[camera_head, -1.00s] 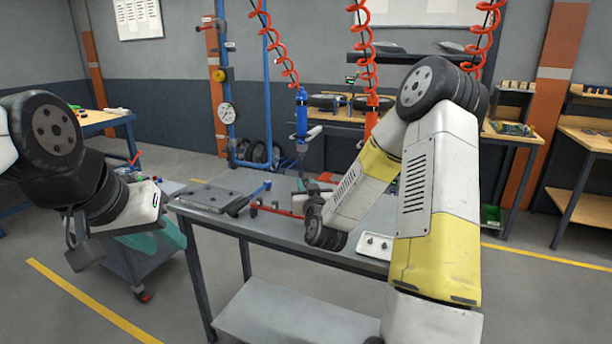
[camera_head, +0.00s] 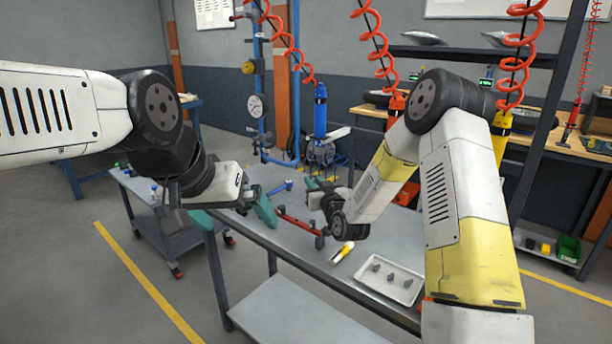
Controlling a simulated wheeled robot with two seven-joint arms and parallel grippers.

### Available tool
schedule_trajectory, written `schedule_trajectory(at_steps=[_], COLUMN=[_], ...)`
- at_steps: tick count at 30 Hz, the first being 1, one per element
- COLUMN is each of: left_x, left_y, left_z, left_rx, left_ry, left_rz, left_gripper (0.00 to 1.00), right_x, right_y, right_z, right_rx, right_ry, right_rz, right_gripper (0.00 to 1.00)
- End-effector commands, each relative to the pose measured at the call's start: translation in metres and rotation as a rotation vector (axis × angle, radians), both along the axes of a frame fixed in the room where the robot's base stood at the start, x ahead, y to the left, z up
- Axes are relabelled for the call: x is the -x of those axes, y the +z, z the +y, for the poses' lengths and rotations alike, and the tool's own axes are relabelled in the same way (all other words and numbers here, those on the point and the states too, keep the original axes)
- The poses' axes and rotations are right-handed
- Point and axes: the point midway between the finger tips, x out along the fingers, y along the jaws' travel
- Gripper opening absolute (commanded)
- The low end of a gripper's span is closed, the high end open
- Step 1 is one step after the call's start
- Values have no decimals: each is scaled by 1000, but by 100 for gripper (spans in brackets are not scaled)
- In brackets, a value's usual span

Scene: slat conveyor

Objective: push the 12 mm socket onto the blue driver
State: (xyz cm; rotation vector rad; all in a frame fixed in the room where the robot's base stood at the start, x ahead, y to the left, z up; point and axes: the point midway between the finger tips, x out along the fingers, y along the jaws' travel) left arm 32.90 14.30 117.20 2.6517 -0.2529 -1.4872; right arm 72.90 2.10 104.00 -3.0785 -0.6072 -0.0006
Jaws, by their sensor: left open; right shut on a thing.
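The blue driver (camera_head: 320,112) hangs upright from a red coiled hose beyond the bench. A white tray (camera_head: 412,296) near the bench's front edge holds dark sockets (camera_head: 377,266); I cannot tell which sizes they are. My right gripper (camera_head: 320,186) is over the bench, below the blue driver and apart from it. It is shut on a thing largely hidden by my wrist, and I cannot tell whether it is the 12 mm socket. My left gripper (camera_head: 236,212) is open, its teal fingers spread, at the bench's left end.
A red bar-shaped tool (camera_head: 299,226) and a yellow-white marker-like thing (camera_head: 343,252) lie on the bench (camera_head: 285,252). A red driver (camera_head: 396,103) and a yellow driver (camera_head: 500,135) hang farther right. A cart (camera_head: 150,205) stands left.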

Motion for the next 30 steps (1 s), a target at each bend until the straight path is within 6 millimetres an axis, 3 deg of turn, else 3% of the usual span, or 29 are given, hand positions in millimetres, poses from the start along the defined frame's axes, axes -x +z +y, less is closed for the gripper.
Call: schedule_trajectory(at_steps=[3,7,30], left_x=[0,0,0], left_y=[0,0,0], left_z=[0,0,0], left_rx=[0,0,0], left_ry=[0,0,0], left_rz=[-1,-1,0], left_gripper=[100,100,100], right_x=[-1,-4,-59], right_y=[-2,-3,-1], right_z=[11,12,-29], right_rx=[4,4,5], right_ry=[25,30,29], right_rz=[1,-1,-1], right_gripper=[0,0,0])
